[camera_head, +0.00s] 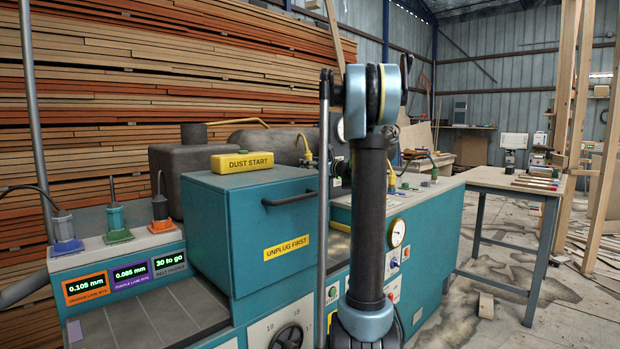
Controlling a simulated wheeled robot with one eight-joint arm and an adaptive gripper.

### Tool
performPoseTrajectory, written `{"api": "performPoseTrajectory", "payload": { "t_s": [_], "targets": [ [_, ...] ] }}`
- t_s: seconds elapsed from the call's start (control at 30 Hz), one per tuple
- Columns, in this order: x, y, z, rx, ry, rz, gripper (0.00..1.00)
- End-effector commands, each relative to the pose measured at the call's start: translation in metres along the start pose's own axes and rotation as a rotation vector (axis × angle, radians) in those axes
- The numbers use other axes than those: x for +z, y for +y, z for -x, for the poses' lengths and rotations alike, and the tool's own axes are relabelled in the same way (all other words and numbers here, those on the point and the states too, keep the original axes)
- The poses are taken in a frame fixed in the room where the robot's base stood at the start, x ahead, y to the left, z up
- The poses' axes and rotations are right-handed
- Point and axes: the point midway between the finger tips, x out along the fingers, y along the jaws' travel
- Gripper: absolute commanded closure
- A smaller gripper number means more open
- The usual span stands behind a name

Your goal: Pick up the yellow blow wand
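A thin yellow bent tube (238,122) shows at the back, above a dark boxy tank and beside a dark rounded tank. It may be the yellow blow wand, but I cannot tell for sure at this size. Other yellow pieces are a plug-like fitting with a cord (307,153) right of the teal box, and a similar fitting (393,180) right of my arm. My arm stands upright in the middle of the view and hides part of the machine behind it. I cannot make out my gripper's fingers, and nothing is seen held.
A teal box (236,240) with a dark handle stands on the machine, with a yellow "DUST START" block (241,162) on top. Blue, green and orange plugs (117,225) stand at left. A workbench (500,178) stands at right. Timber fills the back wall; the floor at right is partly littered.

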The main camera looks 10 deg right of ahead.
Motion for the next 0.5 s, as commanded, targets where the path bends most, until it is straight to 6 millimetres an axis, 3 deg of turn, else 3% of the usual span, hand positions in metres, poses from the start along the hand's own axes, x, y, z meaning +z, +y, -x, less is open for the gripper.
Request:
{"api": "performPoseTrajectory", "payload": {
  "t_s": [0.23, 0.43, 0.5],
  "targets": [
    [-0.0001, 0.0014, -0.0042, 0.001, 0.0, 0.0, 0.52],
    [-0.0001, 0.0018, -0.0043, 0.002, 0.0, 0.0, 0.95],
    [-0.0001, 0.002, -0.0044, 0.002, 0.0, 0.0, 1.0]
  ]
}}
